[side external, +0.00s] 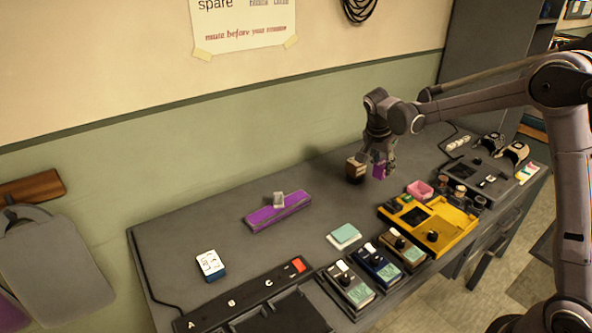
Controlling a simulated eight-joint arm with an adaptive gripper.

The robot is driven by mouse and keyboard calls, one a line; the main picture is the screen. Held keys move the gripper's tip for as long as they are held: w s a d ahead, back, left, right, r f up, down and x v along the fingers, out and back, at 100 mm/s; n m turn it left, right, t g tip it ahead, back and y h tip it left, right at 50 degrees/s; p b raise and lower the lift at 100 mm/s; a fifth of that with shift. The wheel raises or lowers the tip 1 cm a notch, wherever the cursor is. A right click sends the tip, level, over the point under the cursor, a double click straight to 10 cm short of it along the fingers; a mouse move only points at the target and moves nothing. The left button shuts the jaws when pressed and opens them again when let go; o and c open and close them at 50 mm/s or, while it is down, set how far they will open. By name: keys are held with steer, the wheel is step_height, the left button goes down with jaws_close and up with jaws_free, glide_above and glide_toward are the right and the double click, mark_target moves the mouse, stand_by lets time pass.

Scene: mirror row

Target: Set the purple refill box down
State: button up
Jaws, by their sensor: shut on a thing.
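The purple refill box (379,171) is a small purple block toward the back right of the grey bench. My gripper (377,162) points down and is shut on it, with its fingers partly covering the box. Whether the bottom of the box touches the bench or hangs just above it, I cannot tell.
A long purple case (270,213) with a small grey block (279,199) on top lies further left. The bench (325,190) is clear between the brown box and the case.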

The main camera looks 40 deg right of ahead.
steer(key=s+d+m, duration=0.1)
steer(key=s+d, duration=0.2)
steer(key=d, duration=0.7)
steer(key=s+d+m, duration=0.1)
steer(key=s+d, duration=0.1)
steer(key=d, duration=0.9)
steer(key=shift+g, duration=0.4)
steer(key=w+a+f, duration=0.2)
steer(key=w, duration=0.1)
steer(key=w+a+f, duration=0.1)
steer(key=w+f, duration=0.1)
steer(key=w, duration=0.1)
steer(key=w+a+f, duration=0.2)
steer(key=w, duration=0.2)
steer(key=shift+a+f, duration=0.15)
steer(key=shift+a, duration=0.15)
steer(key=shift+f, duration=2)
steer(key=shift+f, duration=0.1)
steer(key=o, duration=0.9)
steer(key=shift+o, duration=0.2)
